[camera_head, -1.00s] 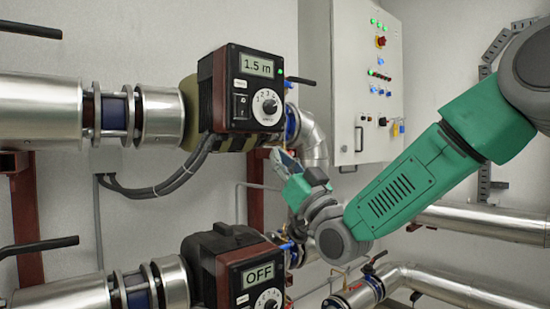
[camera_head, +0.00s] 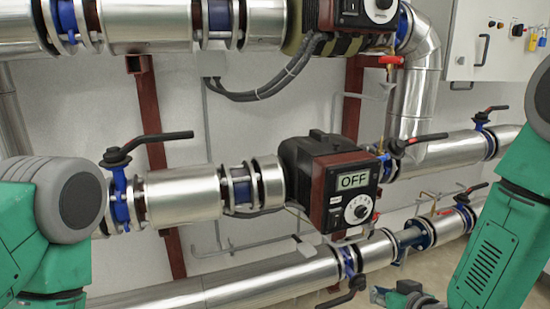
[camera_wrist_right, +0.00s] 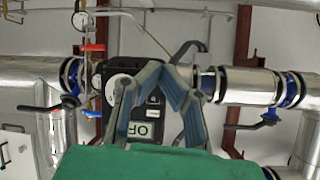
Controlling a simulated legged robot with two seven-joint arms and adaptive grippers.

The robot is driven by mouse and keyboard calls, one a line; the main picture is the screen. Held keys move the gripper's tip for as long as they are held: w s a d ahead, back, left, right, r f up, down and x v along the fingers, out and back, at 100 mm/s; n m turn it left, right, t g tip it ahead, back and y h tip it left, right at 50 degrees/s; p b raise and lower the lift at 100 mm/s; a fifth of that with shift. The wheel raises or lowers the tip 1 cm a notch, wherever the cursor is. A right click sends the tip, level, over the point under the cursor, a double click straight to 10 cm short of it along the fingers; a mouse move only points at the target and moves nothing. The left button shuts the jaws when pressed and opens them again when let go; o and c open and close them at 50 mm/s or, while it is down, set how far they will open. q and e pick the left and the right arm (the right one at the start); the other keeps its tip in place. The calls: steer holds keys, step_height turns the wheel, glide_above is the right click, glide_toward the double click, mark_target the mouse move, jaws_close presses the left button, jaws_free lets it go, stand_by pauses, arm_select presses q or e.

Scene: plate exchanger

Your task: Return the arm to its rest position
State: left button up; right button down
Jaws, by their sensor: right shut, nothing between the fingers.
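My right arm (camera_head: 484,245), green, hangs down at the right edge of the head view. Its gripper (camera_head: 382,295) is low at the bottom edge, partly cut off, in front of the lower pipe and apart from it. In the right wrist view the gripper's fingers (camera_wrist_right: 158,78) come together, shut and empty, with the lower pump behind them. My left arm (camera_head: 50,215) shows at the left edge; its gripper is out of view.
The lower pump (camera_head: 345,190) reads OFF and sits mid-view on a metal pipe (camera_head: 185,195). Black-handled valves (camera_head: 118,190) stick out along the pipes. The upper pump (camera_head: 365,14) is cut off at the top. A control cabinet (camera_head: 470,50) hangs at upper right.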

steer(key=s+d+f+g+h, duration=0.1)
steer(key=s+d+f+g, duration=0.1)
steer(key=s+f, duration=0.4)
steer(key=s+d+f+g+h, duration=0.1)
steer(key=s+f+g, duration=0.4)
steer(key=s, duration=1)
steer(key=s+d+f+g+h, duration=0.1)
steer(key=s+d+f+g, duration=0.1)
steer(key=s+f, duration=0.5)
steer(key=s+g, duration=0.1)
steer(key=s, duration=0.3)
steer(key=shift+d+m+g, duration=0.35)
steer(key=shift+m+g, duration=0.05)
steer(key=shift+w+a, duration=0.1)
steer(key=shift+w, duration=0.05)
stand_by(1.1)
steer(key=shift+f, duration=0.1)
